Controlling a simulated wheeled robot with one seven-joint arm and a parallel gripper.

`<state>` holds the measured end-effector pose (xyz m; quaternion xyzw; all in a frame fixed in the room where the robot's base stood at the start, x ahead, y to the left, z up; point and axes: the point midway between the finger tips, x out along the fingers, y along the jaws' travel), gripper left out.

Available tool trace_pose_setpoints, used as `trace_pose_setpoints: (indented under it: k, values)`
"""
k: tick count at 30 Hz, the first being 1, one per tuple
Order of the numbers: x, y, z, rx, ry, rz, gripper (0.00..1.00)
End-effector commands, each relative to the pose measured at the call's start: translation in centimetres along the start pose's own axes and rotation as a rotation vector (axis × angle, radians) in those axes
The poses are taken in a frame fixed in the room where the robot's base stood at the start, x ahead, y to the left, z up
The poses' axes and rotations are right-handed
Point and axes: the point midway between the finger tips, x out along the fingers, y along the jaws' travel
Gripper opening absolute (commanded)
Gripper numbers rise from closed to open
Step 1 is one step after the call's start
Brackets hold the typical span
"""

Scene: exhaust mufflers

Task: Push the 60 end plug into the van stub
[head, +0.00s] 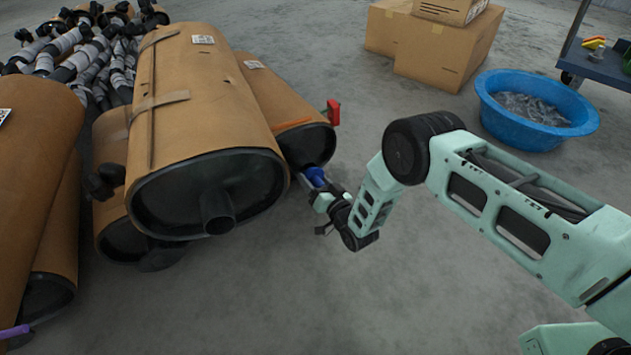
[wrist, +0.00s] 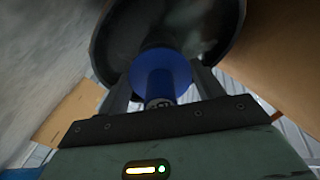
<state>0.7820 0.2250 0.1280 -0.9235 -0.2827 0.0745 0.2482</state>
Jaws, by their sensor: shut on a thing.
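A blue plug (head: 315,175) is held by my gripper (head: 321,189) in front of the dark end of a brown-wrapped muffler (head: 305,146), right of the big one. In the wrist view the blue plug (wrist: 162,70) stands between the two fingers of my gripper (wrist: 160,88), which are shut on it. Its wide far end faces the muffler's dark round end plate (wrist: 125,38) and looks against or close to it. The stub is hidden behind the plug, so I cannot tell how deep it sits. No size mark is readable.
A large wrapped muffler (head: 205,95) with an open dark stub (head: 217,211) lies left of my gripper. A red plug (head: 333,112) shows beside the smaller muffler. A blue tub (head: 537,108) and cardboard boxes (head: 432,48) stand behind. The floor in front is clear.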

Motion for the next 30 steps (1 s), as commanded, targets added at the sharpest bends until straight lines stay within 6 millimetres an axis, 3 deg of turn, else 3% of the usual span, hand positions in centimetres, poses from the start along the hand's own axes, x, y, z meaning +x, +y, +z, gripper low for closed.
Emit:
trace_pose_setpoints:
  k: [28,29,30]
  values:
    - [1.7,0.0,0.1,-0.001,0.000,-0.001,0.44]
    - [1.8,0.0,0.0,-0.001,0.000,-0.001,0.69]
    - [1.7,0.0,0.0,-0.001,0.000,-0.001,0.80]
